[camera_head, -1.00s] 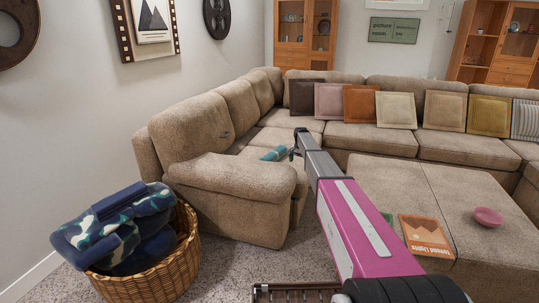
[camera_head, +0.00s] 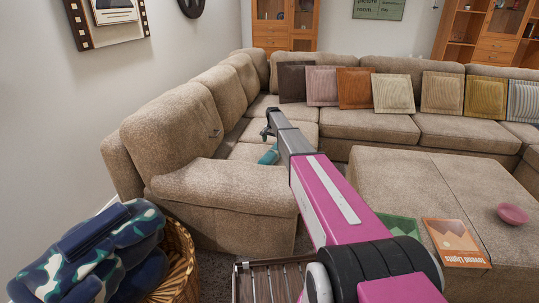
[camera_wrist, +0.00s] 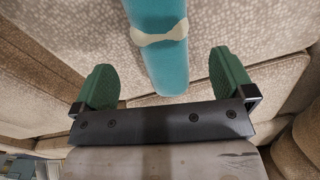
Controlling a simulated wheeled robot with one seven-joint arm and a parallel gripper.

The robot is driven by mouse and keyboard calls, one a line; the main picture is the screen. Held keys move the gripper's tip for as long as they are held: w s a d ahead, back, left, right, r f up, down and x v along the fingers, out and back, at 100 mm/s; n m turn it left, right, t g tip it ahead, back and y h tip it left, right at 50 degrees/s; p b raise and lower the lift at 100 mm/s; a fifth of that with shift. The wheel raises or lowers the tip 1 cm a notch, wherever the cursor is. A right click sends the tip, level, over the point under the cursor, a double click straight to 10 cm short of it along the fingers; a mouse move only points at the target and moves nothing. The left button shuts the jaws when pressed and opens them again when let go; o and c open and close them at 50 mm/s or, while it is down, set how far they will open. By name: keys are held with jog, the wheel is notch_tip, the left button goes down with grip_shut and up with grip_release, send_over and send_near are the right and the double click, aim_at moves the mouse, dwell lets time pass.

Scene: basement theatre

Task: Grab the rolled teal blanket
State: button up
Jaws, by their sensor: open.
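The rolled teal blanket (camera_wrist: 172,68) lies on the beige sofa seat, with a cream band (camera_wrist: 160,37) around it. In the wrist view its near end lies between the green fingers of my gripper (camera_wrist: 166,80), with a gap on each side. My gripper is open and holds nothing. In the head view the teal blanket (camera_head: 268,155) shows only in part, beside my arm and behind the near sofa armrest. My gripper (camera_head: 268,132) is small there, just above the seat by the blanket.
The near armrest (camera_head: 225,187) and sofa back (camera_head: 172,127) stand close to my arm. A wicker basket (camera_head: 182,270) with a patterned blue blanket (camera_head: 85,255) is at lower left. An ottoman (camera_head: 410,180) holding a book (camera_head: 455,241) and pink bowl (camera_head: 512,213) is at right.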

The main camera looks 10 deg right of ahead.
aim_at(273, 150)
notch_tip(273, 150, down, 10)
jog(key=shift+r, duration=0.1)
jog(key=c, duration=1)
